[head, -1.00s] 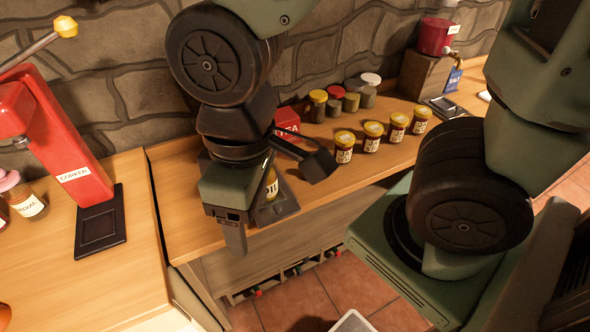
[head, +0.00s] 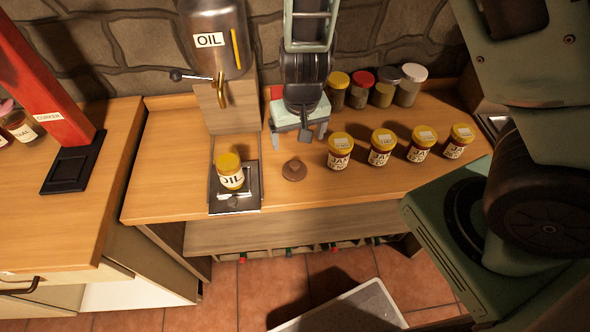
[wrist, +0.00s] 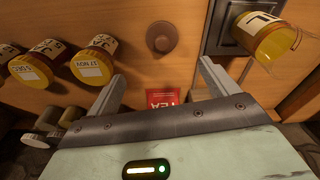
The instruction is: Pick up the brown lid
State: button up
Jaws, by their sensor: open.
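The brown lid (head: 294,170), a small round disc with a knob, lies flat on the wooden counter between the oil jar and the row of yellow-capped jars. It also shows in the wrist view (wrist: 162,40), just beyond the fingertips and roughly centred between them. My gripper (head: 299,138) is open and empty, behind the lid in the head view and apart from it. Its two spread fingers show in the wrist view (wrist: 161,72). A red tea box (wrist: 166,98) shows between the fingers, lower down in the wrist view; it is mostly hidden in the head view.
Several yellow-capped jars (head: 340,152) line the right side. Spice jars (head: 360,88) stand behind. Bare counter lies around the lid.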

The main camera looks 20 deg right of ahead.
send_over(294, 164)
jog(key=f, duration=0.7)
jog(key=shift+s+d+f+b, duration=0.1)
jog(key=shift+s+d+b, duration=0.2)
jog(key=shift+b, duration=0.1)
jog(key=shift+w+a+f+p, duration=0.1)
jog(key=shift+w+f+p, duration=0.1)
jog(key=shift+f, duration=1.15)
jog(key=shift+w+a+f+p, duration=0.1)
jog(key=shift+w+f+p, duration=0.05)
jog(key=shift+f, duration=1.2)
jog(key=c, duration=1.1)
